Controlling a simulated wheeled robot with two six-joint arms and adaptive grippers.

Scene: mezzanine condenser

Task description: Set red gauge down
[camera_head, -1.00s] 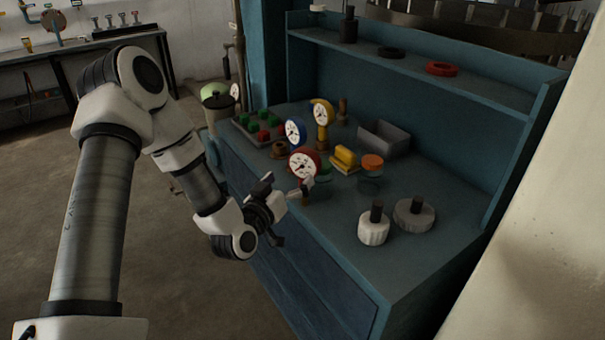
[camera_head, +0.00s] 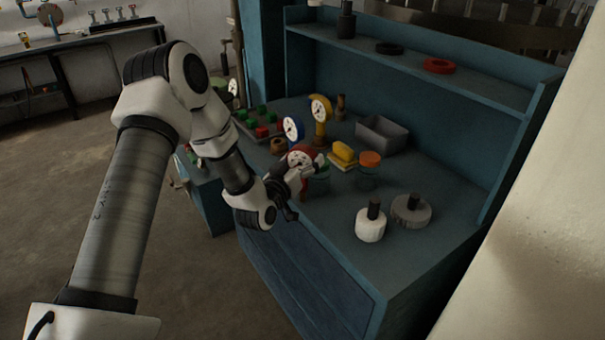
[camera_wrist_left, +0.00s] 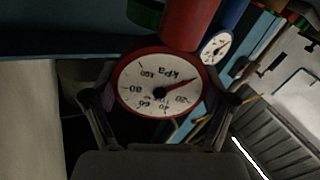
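The red gauge (camera_head: 301,151), with a round white dial and red rim, is near the front edge of the blue workbench (camera_head: 335,225). My left gripper (camera_head: 303,178) is at it from the front and partly covers its lower part. In the left wrist view the gauge (camera_wrist_left: 160,88) appears upside down, its red stem at the top. The two fingers of my left gripper (camera_wrist_left: 160,105) close on opposite sides of its rim. I cannot tell whether its base touches the bench. My right gripper is not in view.
A blue gauge (camera_head: 292,129) and a yellow gauge (camera_head: 320,108) stand just behind. Right of the red gauge are a yellow block (camera_head: 343,152) and an orange-topped jar (camera_head: 369,160). A grey bin (camera_head: 382,135) is at the back. Bench between jar and white knob (camera_head: 370,225) is clear.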

